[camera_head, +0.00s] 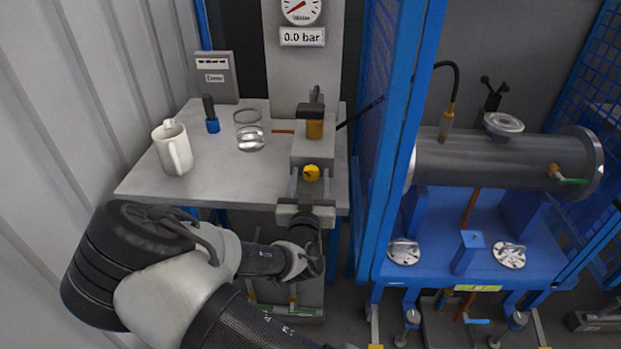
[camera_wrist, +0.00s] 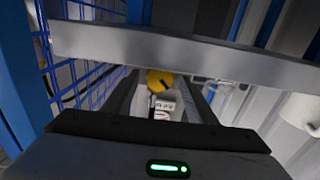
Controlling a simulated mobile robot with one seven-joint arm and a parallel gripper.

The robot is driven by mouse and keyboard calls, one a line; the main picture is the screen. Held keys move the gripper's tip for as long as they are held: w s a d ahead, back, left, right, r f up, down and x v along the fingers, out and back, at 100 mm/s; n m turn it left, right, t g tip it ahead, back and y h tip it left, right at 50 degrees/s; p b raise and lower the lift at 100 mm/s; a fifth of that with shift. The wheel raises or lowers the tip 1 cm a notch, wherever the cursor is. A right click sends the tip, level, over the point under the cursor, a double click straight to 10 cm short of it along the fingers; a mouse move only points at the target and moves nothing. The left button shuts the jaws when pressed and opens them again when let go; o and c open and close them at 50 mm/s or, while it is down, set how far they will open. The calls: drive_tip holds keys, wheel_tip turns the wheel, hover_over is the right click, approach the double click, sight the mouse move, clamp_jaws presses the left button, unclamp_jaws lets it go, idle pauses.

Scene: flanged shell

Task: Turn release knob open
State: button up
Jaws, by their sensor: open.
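The release knob, a round yellow knob with a dark mark (camera_head: 311,172), sits on the front of the grey block at the table's right side. In the wrist view the yellow knob (camera_wrist: 159,81) shows ahead, partly cut off at its top by a grey bar. My gripper (camera_head: 310,187) is open in front of the block, with one finger on each side of the knob in the picture. The wrist view shows the open fingers (camera_wrist: 162,100) flanking the knob. I cannot tell whether they touch it. Nothing is held.
A white mug (camera_head: 173,150), a blue-based black handle (camera_head: 211,115) and a glass (camera_head: 249,131) stand on the grey table (camera_head: 150,187). A gauge (camera_head: 301,10) above reads 0.0 bar. A blue frame (camera_head: 392,140) rises at right, beside a flanged grey cylinder (camera_head: 480,163).

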drive_tip(key=shift+w, duration=0.35)
drive_tip(key=c, duration=1.1)
drive_tip(key=shift+o, duration=0.2)
drive_tip(key=n, duration=0.4)
drive_tip(key=shift+a+f+n, duration=0.15)
drive_tip(key=shift+n, duration=2.25)
drive_tip(key=o, duration=1.1)
drive_tip(key=shift+s, duration=0.1)
drive_tip(key=shift+c, duration=0.2)
